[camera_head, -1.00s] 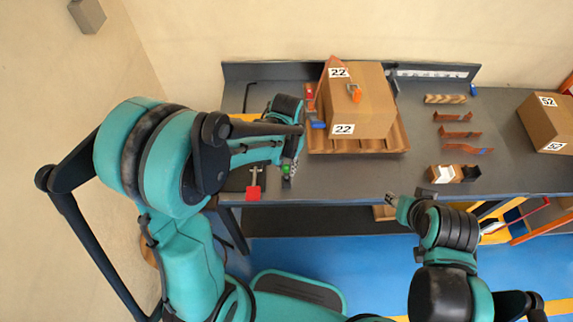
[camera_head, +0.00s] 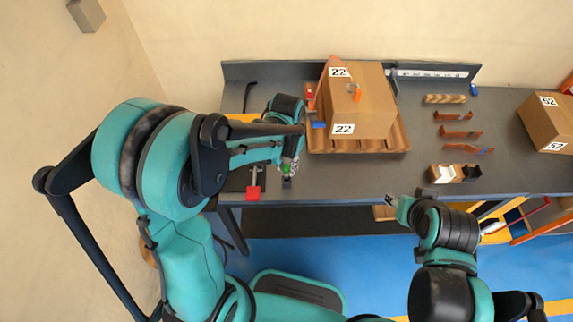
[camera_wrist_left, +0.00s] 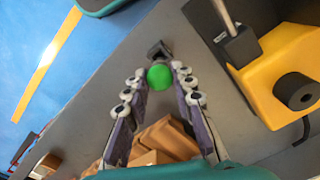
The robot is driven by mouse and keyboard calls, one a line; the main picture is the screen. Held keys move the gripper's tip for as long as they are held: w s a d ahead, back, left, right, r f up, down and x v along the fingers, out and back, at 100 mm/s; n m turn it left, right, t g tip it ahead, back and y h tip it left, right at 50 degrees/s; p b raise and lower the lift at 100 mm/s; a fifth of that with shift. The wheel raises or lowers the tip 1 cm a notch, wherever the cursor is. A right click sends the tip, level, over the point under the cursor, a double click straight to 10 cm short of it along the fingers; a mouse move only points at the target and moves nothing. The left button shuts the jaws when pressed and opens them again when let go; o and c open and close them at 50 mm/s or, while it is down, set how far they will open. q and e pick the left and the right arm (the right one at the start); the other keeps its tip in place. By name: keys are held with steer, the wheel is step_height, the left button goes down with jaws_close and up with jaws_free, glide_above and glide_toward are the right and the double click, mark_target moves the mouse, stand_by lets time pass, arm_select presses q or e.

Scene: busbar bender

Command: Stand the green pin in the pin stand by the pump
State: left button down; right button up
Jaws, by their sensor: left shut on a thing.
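The green pin (camera_head: 286,169) is between the fingers of my left gripper (camera_head: 288,163), at the front left of the bench. In the left wrist view the pin's round green head (camera_wrist_left: 159,76) sits between the fingertips of the left gripper (camera_wrist_left: 160,80), which is shut on it. The small dark pin stand (camera_head: 287,183) is just in front of the pin; it also shows in the wrist view (camera_wrist_left: 160,49), just beyond the green head. I cannot tell whether the pin touches it. The yellow pump (camera_wrist_left: 262,80) is beside them. My right gripper (camera_head: 391,200) is off the bench's front edge.
A red-handled lever (camera_head: 253,192) lies left of the stand. A cardboard box (camera_head: 362,115) marked 22 stands on a wooden pallet (camera_head: 400,146) to the right. Bare bench (camera_head: 345,178) lies between.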

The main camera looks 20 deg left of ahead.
mark_target(287, 172)
arm_select(q)
steer(key=shift+f+b, duration=1.65)
steer(key=shift+f, duration=0.3)
steer(key=c, duration=1.2)
jaws_free()
step_height(287, 172, up, 12)
steer(key=shift+r, duration=0.1)
